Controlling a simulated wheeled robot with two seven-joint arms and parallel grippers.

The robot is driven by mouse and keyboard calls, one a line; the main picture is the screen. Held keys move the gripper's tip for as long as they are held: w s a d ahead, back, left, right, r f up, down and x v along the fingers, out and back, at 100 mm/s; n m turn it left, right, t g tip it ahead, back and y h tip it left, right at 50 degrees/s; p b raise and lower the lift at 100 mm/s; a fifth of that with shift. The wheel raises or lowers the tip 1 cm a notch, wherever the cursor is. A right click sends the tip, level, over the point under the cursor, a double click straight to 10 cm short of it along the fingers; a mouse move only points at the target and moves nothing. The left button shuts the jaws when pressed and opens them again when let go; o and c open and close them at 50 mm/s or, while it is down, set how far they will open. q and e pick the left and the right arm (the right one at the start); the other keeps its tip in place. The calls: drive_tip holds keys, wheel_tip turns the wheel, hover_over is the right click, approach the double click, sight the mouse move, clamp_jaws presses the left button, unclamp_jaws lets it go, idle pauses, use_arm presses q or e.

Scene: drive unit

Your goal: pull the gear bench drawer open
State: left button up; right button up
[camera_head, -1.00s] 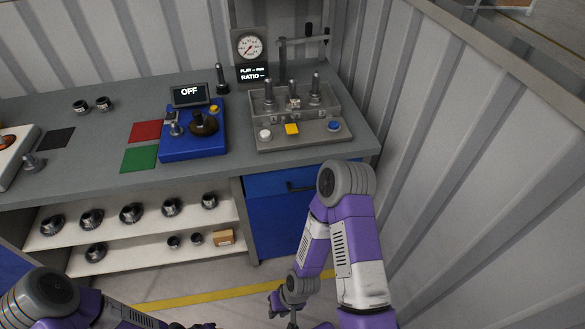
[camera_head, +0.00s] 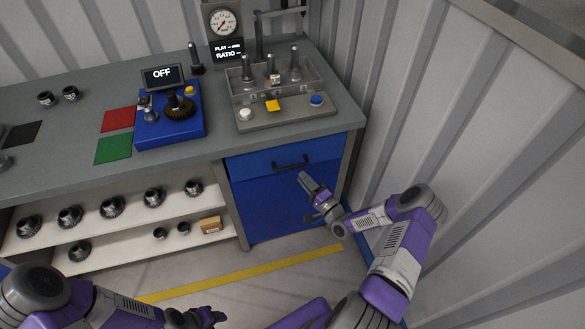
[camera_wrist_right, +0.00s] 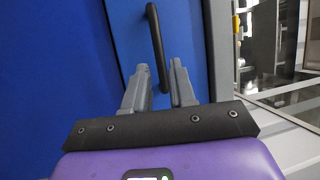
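The gear bench drawer (camera_head: 262,163) is the blue front at the top of the bench's right cabinet, and it looks closed. Its dark bar handle (camera_head: 290,164) shows across the drawer front, and also in the right wrist view (camera_wrist_right: 156,40). My right gripper (camera_head: 304,178) is just in front of and below the handle. In the right wrist view the two grey fingers (camera_wrist_right: 159,66) are apart, with the handle seen in the gap between them; I cannot tell whether they touch it. My left gripper (camera_head: 212,317) is low at the picture's bottom edge, away from the drawer.
The grey bench top (camera_head: 70,127) carries a blue unit with an OFF screen (camera_head: 163,77) and a gear fixture (camera_head: 285,115). A shelf of gears (camera_head: 110,208) is left of the cabinet. A corrugated wall (camera_head: 400,120) stands close on the right.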

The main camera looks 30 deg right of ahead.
sight(292, 166)
drive_tip(key=b+x, duration=0.1)
drive_tip(key=x, duration=0.6)
drive_tip(key=shift+a+f, duration=0.1)
clamp_jaws()
